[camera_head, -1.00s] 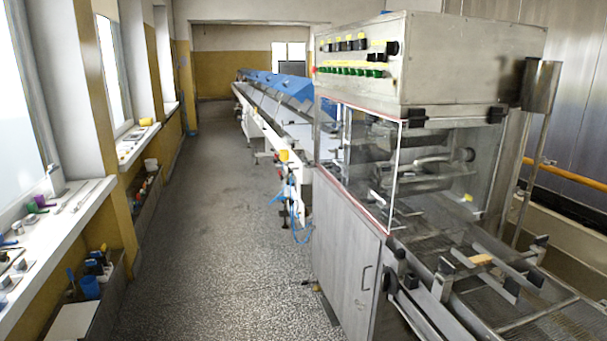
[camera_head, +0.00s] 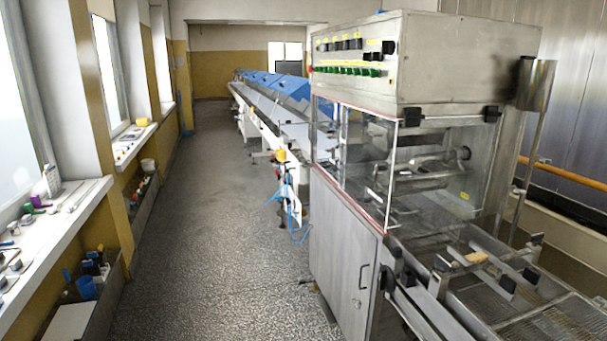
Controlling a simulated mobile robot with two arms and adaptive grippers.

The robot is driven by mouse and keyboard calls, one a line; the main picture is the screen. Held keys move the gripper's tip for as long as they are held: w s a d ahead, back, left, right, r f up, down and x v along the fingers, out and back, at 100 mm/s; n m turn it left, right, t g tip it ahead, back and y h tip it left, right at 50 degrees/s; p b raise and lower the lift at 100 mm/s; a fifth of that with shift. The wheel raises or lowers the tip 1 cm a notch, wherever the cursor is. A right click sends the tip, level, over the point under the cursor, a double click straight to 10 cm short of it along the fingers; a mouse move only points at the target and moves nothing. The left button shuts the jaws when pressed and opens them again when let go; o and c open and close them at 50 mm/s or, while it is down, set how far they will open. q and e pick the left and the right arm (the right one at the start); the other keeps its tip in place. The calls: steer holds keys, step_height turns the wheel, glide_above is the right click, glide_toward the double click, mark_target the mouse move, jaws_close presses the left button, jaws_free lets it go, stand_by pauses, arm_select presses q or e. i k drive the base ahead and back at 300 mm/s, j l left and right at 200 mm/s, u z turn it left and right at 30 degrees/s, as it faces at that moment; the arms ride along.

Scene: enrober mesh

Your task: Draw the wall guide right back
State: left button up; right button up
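The enrober's wire mesh belt (camera_head: 537,304) runs out of the steel machine at the lower right. Several metal guide bars (camera_head: 493,266) with black end blocks lie over it. I cannot tell for certain which bar is the wall guide. One black end block (camera_head: 535,239) sits on the far side, nearest the wall. A small tan block (camera_head: 470,257) lies among the bars. Neither of my grippers shows, so nothing is seen touching the guides.
The steel enrober housing (camera_head: 344,253) with its clear panels (camera_head: 357,154) fills the right. A long blue-covered conveyor (camera_head: 284,88) runs away behind it. The speckled floor aisle (camera_head: 210,220) is clear. A white windowsill (camera_head: 62,222) with small items lines the left.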

mark_target(530, 278)
steer(key=z, duration=1.25)
steer(key=i+l+u, duration=0.15)
steer(key=l, duration=0.1)
